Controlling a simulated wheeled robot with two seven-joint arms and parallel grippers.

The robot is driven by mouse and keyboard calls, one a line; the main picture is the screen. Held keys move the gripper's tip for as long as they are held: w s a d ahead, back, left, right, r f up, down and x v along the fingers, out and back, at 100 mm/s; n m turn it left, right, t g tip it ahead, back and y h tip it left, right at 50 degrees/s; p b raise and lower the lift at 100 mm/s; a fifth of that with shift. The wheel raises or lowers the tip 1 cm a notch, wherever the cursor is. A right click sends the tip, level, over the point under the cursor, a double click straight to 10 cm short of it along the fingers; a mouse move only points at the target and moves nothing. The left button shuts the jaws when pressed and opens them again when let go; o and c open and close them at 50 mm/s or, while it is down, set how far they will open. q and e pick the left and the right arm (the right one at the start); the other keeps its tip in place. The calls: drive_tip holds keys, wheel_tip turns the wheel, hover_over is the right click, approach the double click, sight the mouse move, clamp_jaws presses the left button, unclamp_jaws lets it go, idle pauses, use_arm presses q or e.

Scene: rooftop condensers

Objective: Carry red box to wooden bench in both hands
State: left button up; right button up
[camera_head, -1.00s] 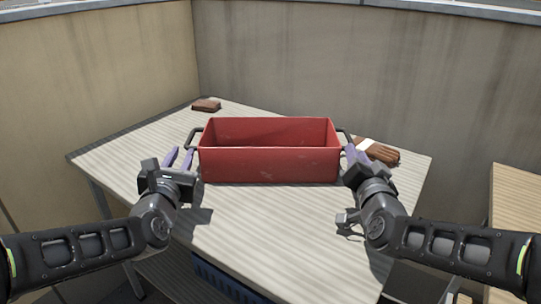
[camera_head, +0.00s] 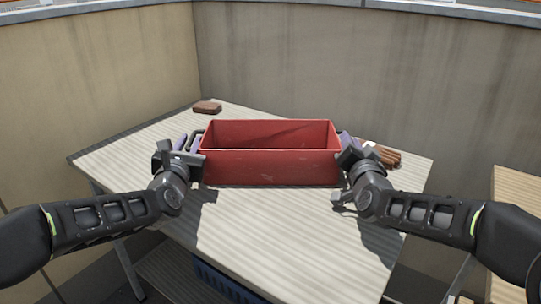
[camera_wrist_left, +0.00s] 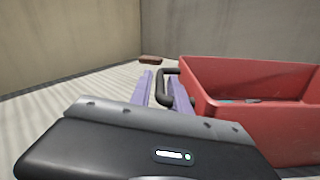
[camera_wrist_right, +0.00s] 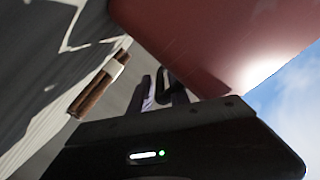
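The red box (camera_head: 270,168) is an open-topped bin with a dark handle at each end, standing on the pale table (camera_head: 265,225). My left gripper (camera_head: 187,142) is at its left handle; in the left wrist view the purple fingers (camera_wrist_left: 160,90) stand apart with the handle (camera_wrist_left: 162,80) between them. My right gripper (camera_head: 350,143) is at the right handle; in the right wrist view its fingers (camera_wrist_right: 162,97) are apart on either side of the handle (camera_wrist_right: 163,80). A wooden top, apparently the bench (camera_head: 516,205), shows partly at the right edge.
A brown block (camera_head: 207,107) lies at the table's back left corner. A brown bundle with a white band (camera_head: 382,154) lies right of the box, close to my right gripper. Walls close in behind. A blue crate (camera_head: 225,283) is under the table. The table front is clear.

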use_arm(q)
drive_tip(key=shift+w, duration=0.15)
use_arm(e)
drive_tip(key=shift+w, duration=0.15)
drive_tip(key=shift+c, duration=0.2)
use_arm(q)
clamp_jaws()
use_arm(e)
clamp_jaws()
idle(0.7)
